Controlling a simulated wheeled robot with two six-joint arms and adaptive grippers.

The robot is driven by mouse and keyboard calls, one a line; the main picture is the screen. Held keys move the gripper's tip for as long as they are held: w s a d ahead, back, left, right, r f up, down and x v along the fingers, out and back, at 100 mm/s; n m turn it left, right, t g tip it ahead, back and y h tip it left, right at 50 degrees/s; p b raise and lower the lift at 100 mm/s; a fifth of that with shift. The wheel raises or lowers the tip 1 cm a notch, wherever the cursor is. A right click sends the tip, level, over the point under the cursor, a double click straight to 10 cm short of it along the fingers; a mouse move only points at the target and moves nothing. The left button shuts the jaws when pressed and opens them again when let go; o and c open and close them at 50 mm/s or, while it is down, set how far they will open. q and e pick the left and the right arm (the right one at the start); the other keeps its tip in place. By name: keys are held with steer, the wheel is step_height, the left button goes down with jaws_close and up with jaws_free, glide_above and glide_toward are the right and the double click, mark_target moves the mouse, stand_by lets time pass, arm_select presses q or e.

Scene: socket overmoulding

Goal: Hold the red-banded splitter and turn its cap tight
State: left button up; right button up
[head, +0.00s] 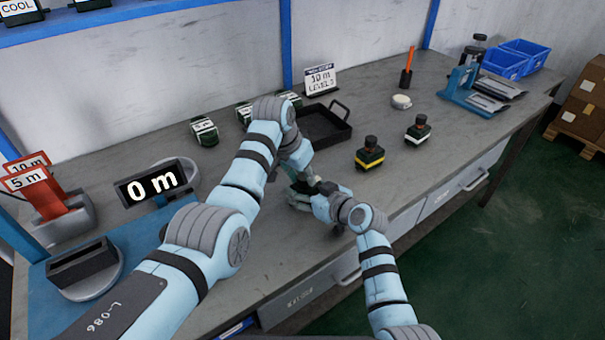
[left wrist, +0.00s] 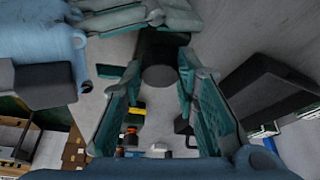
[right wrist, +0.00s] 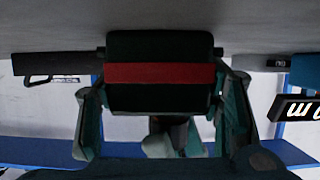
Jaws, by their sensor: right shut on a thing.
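The red-banded splitter (right wrist: 160,74) is a dark block with a red band, filling the middle of the right wrist view. My right gripper (right wrist: 160,95) is shut on it, with a finger on each side. In the left wrist view a black round cap (left wrist: 160,74) lies between the fingertips of my left gripper (left wrist: 158,72). The left fingers stand apart on both sides of the cap, and a narrow gap seems to show. In the head view both grippers meet near the table's front, and my arms hide the splitter and its cap.
A yellow-banded splitter (head: 369,154) and a white-banded one (head: 418,131) stand to the right. A black tray (head: 341,136) and several green-black boxes (head: 204,131) lie behind my arms. A display (head: 150,183) reads 0 m. A blue press (head: 461,88) stands at far right.

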arm_select(q)
jaws_close()
steer(key=m+g, duration=0.1)
steer(key=m, duration=0.2)
steer(key=shift+h, duration=0.4)
steer(key=o, duration=1)
jaws_free()
steer(key=shift+r, duration=0.1)
steer(key=v, duration=1.1)
steer(key=shift+s+a+r, duration=0.1)
steer(key=shift+a+r, duration=0.05)
steer(key=shift+r, duration=0.25)
